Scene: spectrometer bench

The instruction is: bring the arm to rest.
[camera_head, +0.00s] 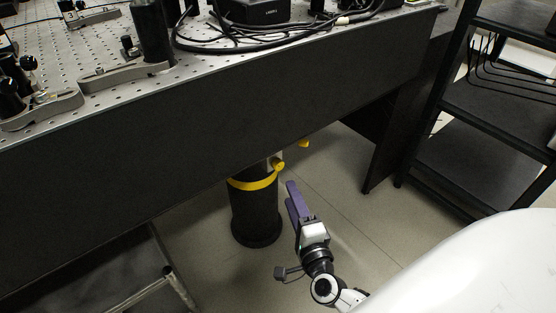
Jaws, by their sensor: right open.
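My right gripper (294,199) shows low in the middle of the head view, below the level of the bench top. Its purple fingers point up in the picture and hold nothing. They appear beside a black table leg with a yellow band (253,184); I cannot tell the exact distance between them. The white and black arm links behind the gripper run down to the bottom edge. My left gripper is not in view.
The perforated optical bench (118,76) fills the upper left, with mounts, a black box (262,12) and cables (215,46) on it. A black shelf rack (490,120) stands at right. Grey floor (370,225) is bare between them. A metal frame (150,288) is at lower left.

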